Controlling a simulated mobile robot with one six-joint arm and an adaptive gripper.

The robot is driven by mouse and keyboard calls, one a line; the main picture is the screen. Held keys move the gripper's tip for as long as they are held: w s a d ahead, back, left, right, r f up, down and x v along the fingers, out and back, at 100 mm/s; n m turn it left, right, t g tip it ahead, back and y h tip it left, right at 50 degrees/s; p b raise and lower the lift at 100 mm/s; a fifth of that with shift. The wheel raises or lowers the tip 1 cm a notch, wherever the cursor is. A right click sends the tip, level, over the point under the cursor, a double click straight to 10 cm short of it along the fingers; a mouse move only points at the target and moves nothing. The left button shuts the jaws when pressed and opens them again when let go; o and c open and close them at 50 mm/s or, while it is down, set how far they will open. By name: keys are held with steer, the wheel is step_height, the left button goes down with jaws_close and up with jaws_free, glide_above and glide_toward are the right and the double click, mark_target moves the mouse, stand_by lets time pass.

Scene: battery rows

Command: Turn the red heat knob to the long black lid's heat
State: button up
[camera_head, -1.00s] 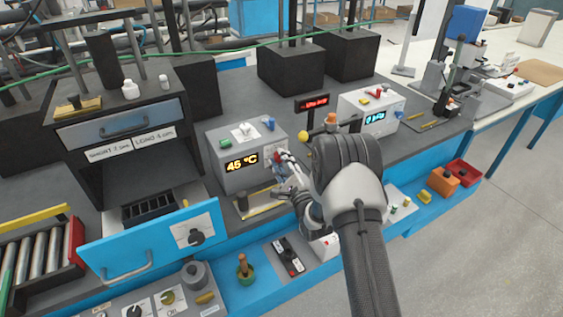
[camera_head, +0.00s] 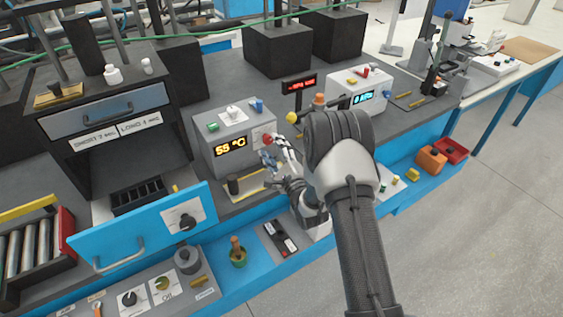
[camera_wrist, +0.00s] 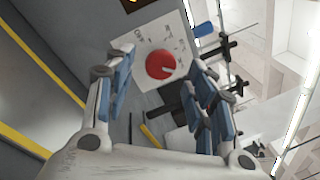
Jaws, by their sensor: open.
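The red heat knob (camera_head: 267,139) is on the front of a grey heater box (camera_head: 206,148), to the right of its yellow display (camera_head: 230,147). The display reads fifty-something °C; its last digit is blurred. In the wrist view the red knob (camera_wrist: 160,64) sits on a white dial plate (camera_wrist: 140,42) with small, unreadable marks. Its pale pointer line points to the right in that view. My gripper (camera_head: 276,150) is open in front of the knob. In the wrist view my gripper (camera_wrist: 162,72) has its fingers apart, with the knob between and beyond them. I cannot single out the long black lid.
A blue drawer front (camera_head: 130,232) sticks out at the left. A tray with a dark upright piece (camera_head: 233,187) lies below the heater box.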

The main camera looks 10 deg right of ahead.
steer(key=v, duration=0.9)
steer(key=shift+s, duration=0.15)
steer(key=shift+r, duration=0.1)
